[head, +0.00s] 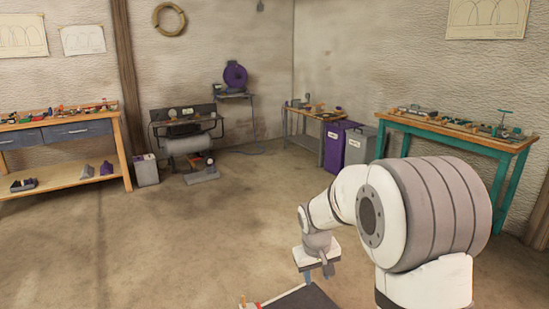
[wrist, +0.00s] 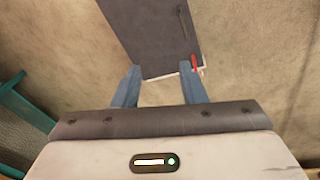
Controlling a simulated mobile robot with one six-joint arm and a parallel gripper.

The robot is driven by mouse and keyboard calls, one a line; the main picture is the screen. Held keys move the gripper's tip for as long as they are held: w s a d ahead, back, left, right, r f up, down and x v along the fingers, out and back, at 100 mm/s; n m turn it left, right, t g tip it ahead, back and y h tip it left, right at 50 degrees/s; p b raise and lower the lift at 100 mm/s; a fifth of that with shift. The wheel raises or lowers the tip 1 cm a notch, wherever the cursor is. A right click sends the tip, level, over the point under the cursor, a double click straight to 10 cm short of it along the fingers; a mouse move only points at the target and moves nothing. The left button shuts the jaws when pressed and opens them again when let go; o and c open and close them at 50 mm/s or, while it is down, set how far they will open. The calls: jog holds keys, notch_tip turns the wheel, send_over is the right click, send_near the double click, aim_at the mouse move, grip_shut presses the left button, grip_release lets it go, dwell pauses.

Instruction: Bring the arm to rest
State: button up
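My gripper (wrist: 158,88) shows in the wrist view with its two blue-grey fingers spread apart and nothing between them. In the head view my white and grey arm rises at the right, and my gripper (head: 318,273) points down above a dark flat surface (head: 303,299). In the wrist view a dark panel (wrist: 150,35) with a pale edge lies beyond the fingertips, with a thin red thing (wrist: 196,63) at its corner. The fingertips are largely hidden by the wrist in the head view.
A teal-legged bench (head: 450,137) with tools stands at the right wall. A wooden bench (head: 60,125) stands at the left. Purple (head: 336,146) and grey (head: 358,146) bins stand near the back corner. The floor (head: 200,230) in the middle is clear.

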jog(key=s+d+r+m+p, duration=0.1)
jog(key=s+r+p, duration=0.4)
jog(key=s+r, duration=0.6)
jog(key=s+d+r+m+t+y+p, duration=0.1)
jog(key=s+d+r+p, duration=0.1)
jog(key=s+r+p, duration=0.4)
jog(key=s+r, duration=0.5)
jog(key=s, duration=0.3)
jog(key=shift+s+d+m+p, duration=0.3)
jog(key=shift+d+m, duration=0.05)
jog(key=shift+m, duration=0.05)
